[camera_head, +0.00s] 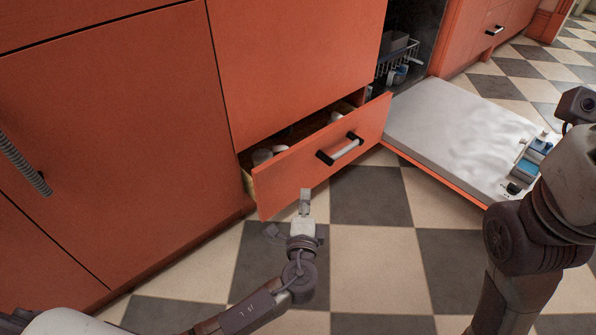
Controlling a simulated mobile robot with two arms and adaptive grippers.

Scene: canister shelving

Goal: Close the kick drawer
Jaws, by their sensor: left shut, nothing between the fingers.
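The kick drawer (290,178) sits low in the orange cabinet and is pulled out, angled toward me, with a dark and white handle (341,149) on its front. White cup-like items (263,156) show inside it; the rest of its inside is hidden by the front panel. My left gripper (305,195) is shut and empty, close in front of the drawer's lower front, left of the handle. I cannot tell whether it touches the panel. My right arm comes in at the right edge; its gripper cannot be made out.
A dishwasher door (455,128) lies open and low to the right of the drawer, with its rack (397,62) behind. A tall cabinet door (110,150) with a ribbed handle (22,163) stands at the left. The checkered floor (375,265) in front is clear.

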